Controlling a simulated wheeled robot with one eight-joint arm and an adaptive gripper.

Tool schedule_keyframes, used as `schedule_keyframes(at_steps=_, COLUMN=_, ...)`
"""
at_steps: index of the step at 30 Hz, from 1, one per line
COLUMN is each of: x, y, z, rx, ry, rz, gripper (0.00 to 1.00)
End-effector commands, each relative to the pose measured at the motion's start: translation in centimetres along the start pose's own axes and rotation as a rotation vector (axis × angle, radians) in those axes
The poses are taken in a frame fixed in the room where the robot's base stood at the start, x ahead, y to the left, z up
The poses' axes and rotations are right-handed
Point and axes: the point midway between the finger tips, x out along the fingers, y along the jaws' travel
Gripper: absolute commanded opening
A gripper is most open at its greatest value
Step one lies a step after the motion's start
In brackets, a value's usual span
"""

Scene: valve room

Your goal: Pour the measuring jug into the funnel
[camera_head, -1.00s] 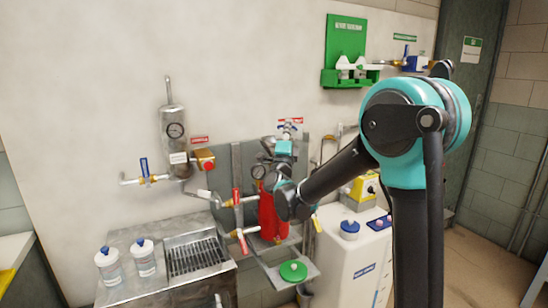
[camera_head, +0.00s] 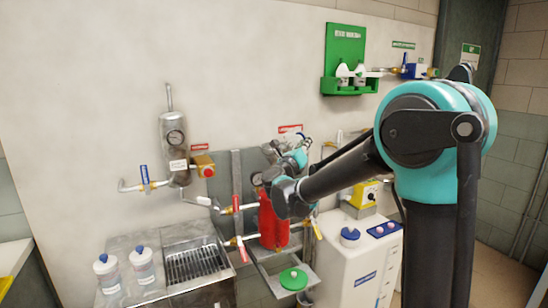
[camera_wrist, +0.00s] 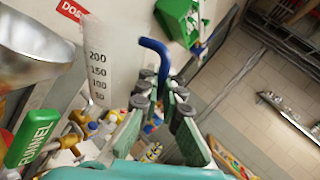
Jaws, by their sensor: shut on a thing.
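In the wrist view, the measuring jug (camera_wrist: 98,72) is a pale translucent cup with black marks up to 200 and a blue handle (camera_wrist: 154,46). My gripper (camera_wrist: 160,90) is shut on that handle. The room looks rolled around the jug, so the jug appears tilted; its rim and any liquid are unclear. The metal funnel (camera_wrist: 35,48) is at the left edge, close beside the jug and cut off by the frame. A green tag reading FUNNEL (camera_wrist: 34,132) lies below it. In the head view, my arm hides most of this.
A red cylinder (camera_head: 270,222) and pipes with valves stand behind my arm. A white tank (camera_head: 352,262) with a blue cap is at the right. Two bottles (camera_head: 142,264) stand beside a drain grate (camera_head: 194,262). A green wall holder (camera_head: 346,60) hangs above.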

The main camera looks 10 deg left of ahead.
Motion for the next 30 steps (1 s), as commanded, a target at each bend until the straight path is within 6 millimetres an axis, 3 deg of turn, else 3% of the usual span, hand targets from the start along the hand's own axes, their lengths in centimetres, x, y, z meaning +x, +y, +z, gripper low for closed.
schedule_keyframes(at_steps=9, x=-0.3, y=-0.3, z=-3.9, rx=0.222, ry=0.122, rz=0.016, gripper=0.00)
schedule_keyframes(at_steps=15, x=-0.4, y=-0.8, z=-5.2, rx=0.410, ry=0.220, rz=0.024, gripper=0.00)
schedule_keyframes(at_steps=30, x=-0.5, y=-0.8, z=-6.0, rx=0.512, ry=0.273, rz=0.028, gripper=0.00)
